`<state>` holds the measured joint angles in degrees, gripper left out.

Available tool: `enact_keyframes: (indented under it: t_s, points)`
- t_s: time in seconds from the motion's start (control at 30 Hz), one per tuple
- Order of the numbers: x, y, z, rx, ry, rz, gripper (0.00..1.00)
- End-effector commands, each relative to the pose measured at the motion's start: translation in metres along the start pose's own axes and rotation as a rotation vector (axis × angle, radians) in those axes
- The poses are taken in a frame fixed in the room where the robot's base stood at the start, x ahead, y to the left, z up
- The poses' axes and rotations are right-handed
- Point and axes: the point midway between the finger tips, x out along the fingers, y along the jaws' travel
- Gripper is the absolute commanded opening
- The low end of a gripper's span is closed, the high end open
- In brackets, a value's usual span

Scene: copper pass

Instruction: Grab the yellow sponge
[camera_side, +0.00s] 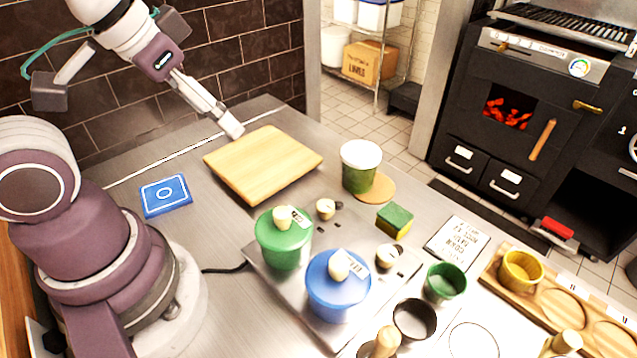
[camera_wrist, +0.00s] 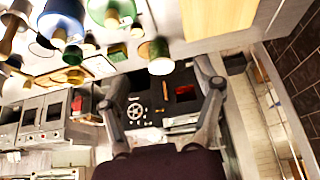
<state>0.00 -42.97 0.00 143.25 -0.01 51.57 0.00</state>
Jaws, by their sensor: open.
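The sponge (camera_side: 395,219) is a small block with a green top and yellow lower part. It lies on the steel counter in the middle right of the side view, just below a round wooden coaster. A small green and yellow block that looks like it shows in the wrist view (camera_wrist: 117,51). My gripper (camera_side: 231,127) is raised at the back of the counter, near the cutting board's far-left corner, well apart from the sponge. In the wrist view my gripper (camera_wrist: 162,78) has its two fingers spread wide with nothing between them.
The cutting board (camera_side: 263,164), white-and-green tub (camera_side: 360,167), green pot (camera_side: 283,240) and blue pot (camera_side: 338,287) stand between my arm and the sponge's area. A small white-topped cup (camera_side: 389,256), green cup (camera_side: 445,282) and printed card (camera_side: 458,243) are near the sponge.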

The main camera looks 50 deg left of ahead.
Motion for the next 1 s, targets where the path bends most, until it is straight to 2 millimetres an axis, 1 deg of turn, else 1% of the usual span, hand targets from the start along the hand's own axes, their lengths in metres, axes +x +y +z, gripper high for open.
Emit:
enact_keyframes:
  t_s: [0.03, 0.07, 0.37, 0.47, 0.57, 0.6, 0.67, 0.7, 0.8, 0.9, 1.0]
  points:
    - [0.0, 0.0, 0.0, 0.0, 0.0, 0.0, 0.78]
    - [0.0, 0.0, 0.0, 0.0, 0.0, 0.0, 0.8]
    - [0.0, 0.0, -0.001, 0.0, -0.001, 0.0, 0.8]
    - [0.006, 0.006, -0.015, 0.001, -0.019, 0.004, 0.8]
    - [0.025, 0.023, -0.044, 0.0, -0.046, 0.006, 0.8]
    - [0.036, 0.033, -0.056, -0.001, -0.054, 0.006, 0.8]
    - [0.056, 0.051, -0.07, 0.0, -0.067, 0.007, 0.8]
    - [0.07, 0.065, -0.077, 0.001, -0.075, 0.007, 0.8]
    - [0.106, 0.098, -0.086, 0.004, -0.088, 0.006, 0.8]
    - [0.135, 0.124, -0.084, 0.004, -0.096, 0.003, 0.8]
    - [0.152, 0.139, -0.081, 0.002, -0.098, 0.002, 0.8]
